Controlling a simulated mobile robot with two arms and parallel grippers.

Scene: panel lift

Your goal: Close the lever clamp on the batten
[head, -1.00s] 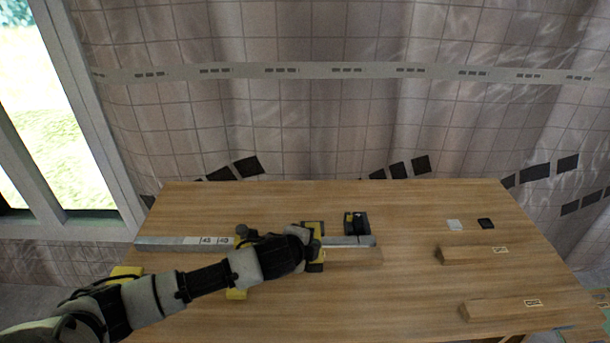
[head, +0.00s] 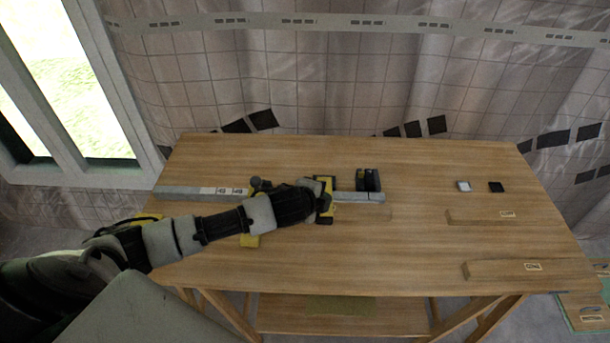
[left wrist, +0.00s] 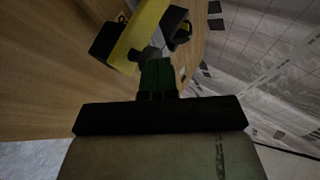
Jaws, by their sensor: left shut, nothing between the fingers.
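The grey batten (head: 190,192) lies along the table, with white labels near its middle. A yellow and black clamp (head: 324,184) sits across it right of the middle; it shows large in the left wrist view (left wrist: 146,32). Another yellow clamp (head: 250,240) is partly hidden behind my left arm. A black fixture (head: 368,180) stands at the batten's right end. My left gripper (head: 322,203) is at the right-hand yellow clamp, shut and empty. In the left wrist view its dark green fingers (left wrist: 157,70) are together, close to a dark knob by the yellow bar; contact is unclear. My right gripper is out of view.
The wooden table (head: 420,245) has two wooden blocks on the right, one farther back (head: 480,216) and one nearer (head: 525,270). A small white piece (head: 463,186) and a black piece (head: 496,187) lie behind them. The table's middle front is clear.

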